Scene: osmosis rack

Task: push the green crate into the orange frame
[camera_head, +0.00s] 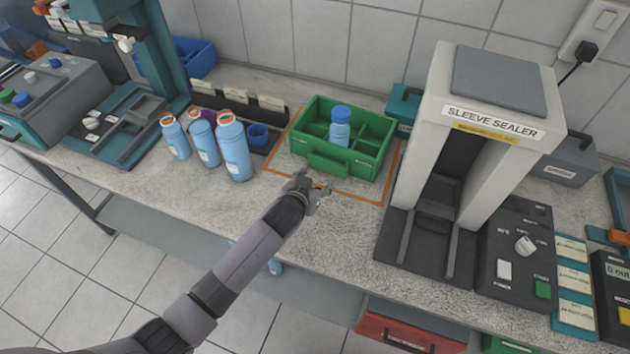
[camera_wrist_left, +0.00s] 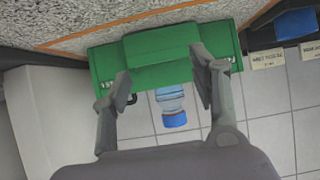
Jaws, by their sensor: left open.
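The green crate (camera_head: 328,165) stands upright on the counter, with dividers and one blue-capped bottle (camera_head: 340,128) inside. The orange frame (camera_head: 345,194) is an outline on the counter. Its left, front and right lines show around the crate, with bare counter inside the front line; its back line is hidden behind the crate. My left gripper (camera_head: 318,187) is open and empty, low at the crate's front side near the front line. In the left wrist view the crate (camera_wrist_left: 160,45) and bottle (camera_wrist_left: 172,105) show beyond the open fingers (camera_wrist_left: 160,85). Contact is unclear. My right gripper is out of view.
Several blue bottles (camera_head: 235,150) stand left of the frame, with a blue cup (camera_head: 258,135) nearby. The sleeve sealer (camera_head: 490,110) stands close on the right, and a teal box (camera_head: 404,105) is behind the crate's right side. The front counter strip is clear.

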